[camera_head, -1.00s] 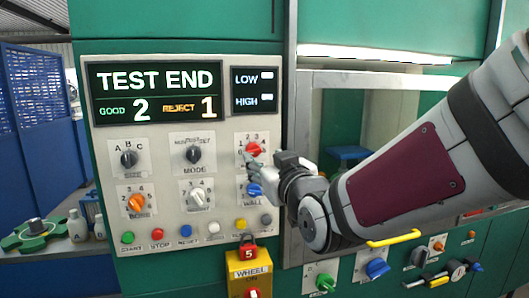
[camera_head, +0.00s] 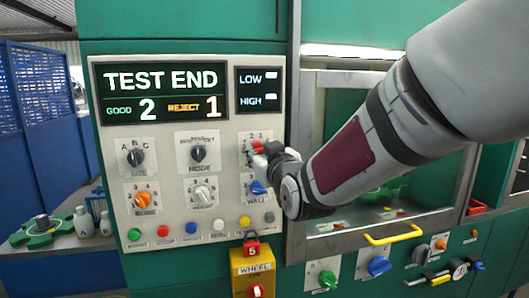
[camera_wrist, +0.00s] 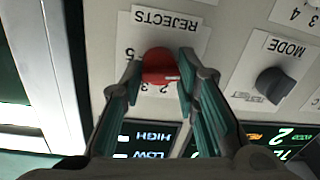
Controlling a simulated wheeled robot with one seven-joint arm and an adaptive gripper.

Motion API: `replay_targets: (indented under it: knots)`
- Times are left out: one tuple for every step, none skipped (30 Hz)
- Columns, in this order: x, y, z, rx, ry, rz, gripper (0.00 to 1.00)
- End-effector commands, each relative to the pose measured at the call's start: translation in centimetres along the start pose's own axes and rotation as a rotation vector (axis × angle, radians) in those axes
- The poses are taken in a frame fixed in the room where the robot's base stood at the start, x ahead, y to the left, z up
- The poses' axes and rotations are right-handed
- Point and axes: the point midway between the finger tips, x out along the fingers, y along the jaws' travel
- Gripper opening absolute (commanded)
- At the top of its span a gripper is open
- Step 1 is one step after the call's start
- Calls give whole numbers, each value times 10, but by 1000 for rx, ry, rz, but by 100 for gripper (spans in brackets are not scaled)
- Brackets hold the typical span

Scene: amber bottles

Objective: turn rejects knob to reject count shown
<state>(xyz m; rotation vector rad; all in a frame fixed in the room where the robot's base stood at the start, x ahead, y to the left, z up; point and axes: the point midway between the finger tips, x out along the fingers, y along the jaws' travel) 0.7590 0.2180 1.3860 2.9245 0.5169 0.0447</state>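The red rejects knob (camera_head: 257,147) is on the light control panel (camera_head: 222,186), in its right column below the LOW/HIGH display. In the wrist view the red knob (camera_wrist: 160,67) sits between my two fingertips under the upside-down REJECTS label (camera_wrist: 165,19). The screen (camera_head: 160,92) reads TEST END, GOOD 2, REJECT 1. In the head view my gripper (camera_head: 263,155) partly covers the knob.
The blue WALL knob (camera_head: 258,187) is just below my gripper. The black MODE knob (camera_head: 198,154) is to the left. Several coloured buttons line the panel's bottom. A yellow WHEEL box (camera_head: 252,268) with a red padlock hangs below.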

Motion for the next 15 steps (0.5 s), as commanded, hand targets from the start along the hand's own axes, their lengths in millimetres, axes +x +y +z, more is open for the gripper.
replay_targets:
  knots:
    - [0, 0, 0, 0, 0, 1, 3]
    - [0, 0, 0, 0, 0, 1, 1]
    - [0, 0, 0, 0, 0, 1, 1]
    - [0, 0, 0, 0, 0, 1, 1]
    - [0, 1, 0, 0, 0, 1, 1]
    - [0, 1, 0, 1, 0, 1, 1]
    - [0, 1, 0, 3, 1, 1, 1]
    - [0, 1, 0, 6, 1, 1, 1]
    - [0, 1, 0, 12, 1, 1, 1]
    - [0, 1, 0, 19, 2, 2, 1]
    - [0, 1, 1, 27, 2, 2, 1]
    - [1, 1, 1, 40, 4, 2, 1]
    - [1, 2, 1, 51, 5, 3, 1]
    - [1, 2, 1, 65, 6, 3, 1]
    - [1, 2, 1, 86, 8, 4, 1]
